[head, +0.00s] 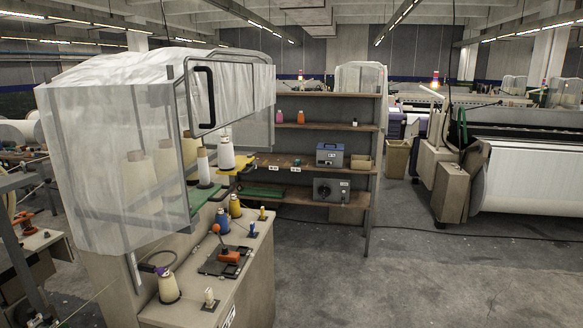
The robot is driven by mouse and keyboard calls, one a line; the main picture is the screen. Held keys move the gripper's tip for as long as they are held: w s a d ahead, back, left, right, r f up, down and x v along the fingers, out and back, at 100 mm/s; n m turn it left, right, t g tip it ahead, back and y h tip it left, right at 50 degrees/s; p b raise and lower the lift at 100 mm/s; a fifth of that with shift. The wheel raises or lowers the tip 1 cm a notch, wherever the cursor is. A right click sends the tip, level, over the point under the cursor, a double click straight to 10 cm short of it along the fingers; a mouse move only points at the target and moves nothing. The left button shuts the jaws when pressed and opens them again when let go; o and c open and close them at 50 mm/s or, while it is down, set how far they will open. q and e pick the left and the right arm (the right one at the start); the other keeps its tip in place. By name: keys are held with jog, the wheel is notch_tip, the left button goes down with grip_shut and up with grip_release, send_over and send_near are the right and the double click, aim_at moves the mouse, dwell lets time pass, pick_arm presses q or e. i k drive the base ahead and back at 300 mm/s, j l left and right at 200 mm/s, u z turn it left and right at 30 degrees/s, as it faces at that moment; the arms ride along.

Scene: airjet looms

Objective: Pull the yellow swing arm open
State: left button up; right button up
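A small yellow part, which looks like the swing arm (240,163), shows at the right side of the covered cone stand. It sits at the base of a white yarn cone (226,152). A second white cone (204,168) stands just left of it. The cones hide part of the yellow piece, and I cannot tell how far it is swung. Neither of my grippers is in view.
A clear plastic cover (110,150) with a black handle (204,97) surrounds the stand. Below, a worktop (190,290) holds small cones and an orange-handled tool (229,256). Wooden shelves (330,137) stand behind. The grey floor (400,275) at right is open, crossed by a cable.

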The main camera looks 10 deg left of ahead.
aim_at(242, 162)
jog(key=i+l+u, duration=0.15)
jog(key=i+u, duration=0.15)
jog(key=i, duration=0.2)
jog(key=i+l+u, duration=0.3)
jog(key=i, duration=0.15)
jog(key=i+l+u, duration=0.3)
jog(key=i, duration=0.15)
jog(key=i+l+u, duration=0.65)
jog(key=l, duration=0.35)
jog(key=i+l+u, duration=0.3)
jog(key=l, duration=0.35)
jog(key=i+l+u, duration=0.3)
jog(key=l, duration=0.35)
jog(key=i+l+u, duration=0.1)
jog(key=l+u, duration=0.2)
jog(key=l, duration=0.4)
